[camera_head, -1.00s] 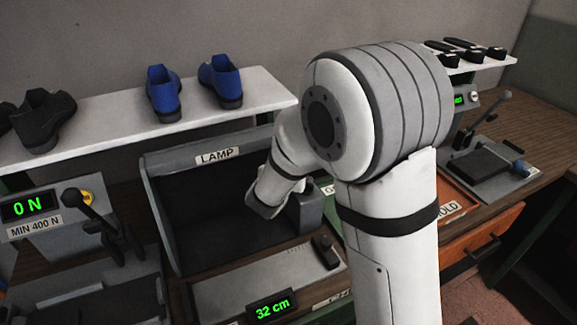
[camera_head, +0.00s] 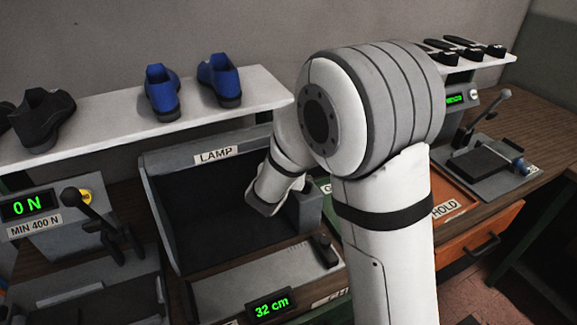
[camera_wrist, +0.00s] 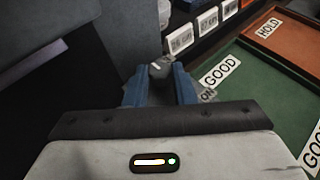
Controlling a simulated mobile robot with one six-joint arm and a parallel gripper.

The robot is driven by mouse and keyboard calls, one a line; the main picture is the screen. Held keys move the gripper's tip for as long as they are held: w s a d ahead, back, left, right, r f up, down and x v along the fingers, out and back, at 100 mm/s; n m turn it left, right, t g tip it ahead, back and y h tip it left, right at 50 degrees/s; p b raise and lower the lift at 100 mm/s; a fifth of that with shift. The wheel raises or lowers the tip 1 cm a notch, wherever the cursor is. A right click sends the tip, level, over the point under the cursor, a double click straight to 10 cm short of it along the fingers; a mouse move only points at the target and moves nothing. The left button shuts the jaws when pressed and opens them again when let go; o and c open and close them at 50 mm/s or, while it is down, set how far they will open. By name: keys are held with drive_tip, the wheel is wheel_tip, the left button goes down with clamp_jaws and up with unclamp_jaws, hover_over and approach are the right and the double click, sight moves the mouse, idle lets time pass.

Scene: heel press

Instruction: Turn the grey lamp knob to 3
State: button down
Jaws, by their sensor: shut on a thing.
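The grey lamp knob (camera_wrist: 160,69) shows in the wrist view as a small dark grey piece with a white mark on top. The two blue fingers of my gripper (camera_wrist: 159,82) stand on either side of it and are shut on it. A partly covered label reading ON lies by the right finger. In the head view the dark lamp booth (camera_head: 205,195) carries a LAMP sign, and my wrist reaches down at its right side. The knob and my fingertips are hidden there by my arm. The knob's scale numbers cannot be read.
A green GOOD tray (camera_wrist: 262,92) and an orange HOLD tray (camera_wrist: 288,38) lie to the right in the wrist view. A shelf (camera_head: 110,118) with blue and black shoes runs behind the booth. A press (camera_head: 85,215) reading 0 N stands at left.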

drive_tip(key=shift+a, duration=0.1)
drive_tip(key=c, duration=2.2)
unclamp_jaws()
drive_tip(key=shift+w+a+r+m+g+h+p, duration=0.1)
drive_tip(key=shift+m+g+h+p, duration=0.2)
drive_tip(key=shift+m+h, duration=0.35)
drive_tip(key=shift+w+a+m+g+h+p, duration=0.1)
drive_tip(key=shift+m+g+h+p, duration=0.2)
drive_tip(key=shift+m+h, duration=0.35)
drive_tip(key=c, duration=2.2)
unclamp_jaws()
drive_tip(key=shift+w+a+m+g+h+p, duration=0.15)
drive_tip(key=shift+m+g+h+p, duration=0.35)
drive_tip(key=shift+m+g+h, duration=0.95)
drive_tip(key=c, duration=2.2)
unclamp_jaws()
drive_tip(key=shift+m+h, duration=0.35)
drive_tip(key=c, duration=2.2)
unclamp_jaws()
drive_tip(key=c, duration=1.2)
unclamp_jaws()
drive_tip(key=shift+t, duration=0.25)
drive_tip(key=s+a+r+b, duration=0.1)
drive_tip(key=s+a+b, duration=0.2)
drive_tip(key=s+a, duration=0.7)
drive_tip(key=shift+s+a+b, duration=0.15)
drive_tip(key=shift+a+b, duration=0.2)
drive_tip(key=shift+a, duration=0.05)
